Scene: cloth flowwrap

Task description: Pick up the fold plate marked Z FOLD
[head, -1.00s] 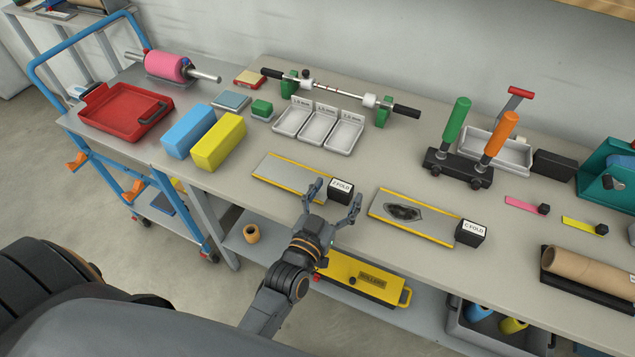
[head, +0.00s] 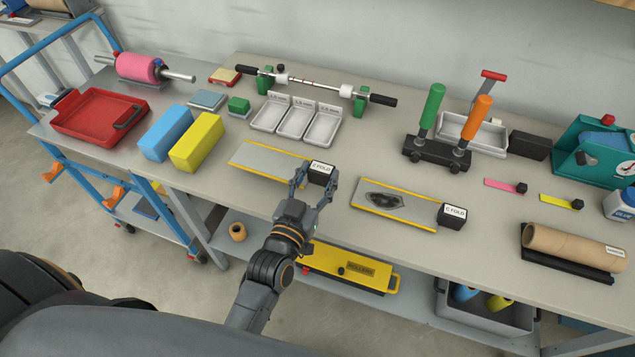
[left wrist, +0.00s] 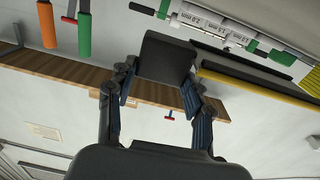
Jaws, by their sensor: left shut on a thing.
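The Z FOLD plate (head: 268,159) is a flat grey plate with yellow edges and a black block handle (head: 321,173) with a white label at its right end. My left gripper (head: 315,180) is shut on the black handle, one finger on each side. In the left wrist view the dark block (left wrist: 165,58) sits between the two fingers. The plate's yellow edge (left wrist: 260,88) also shows there. The similar C FOLD plate (head: 400,205), with a dark patch on it, lies to the right. My right gripper is not in view.
The bench (head: 340,240) is clear just in front of the plates. Yellow (head: 197,142) and blue (head: 166,132) blocks stand to the left. Small white trays (head: 296,121) lie behind. A twin-handled tool (head: 438,150) stands behind the C FOLD plate. A yellow rollers case (head: 345,268) is on the lower shelf.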

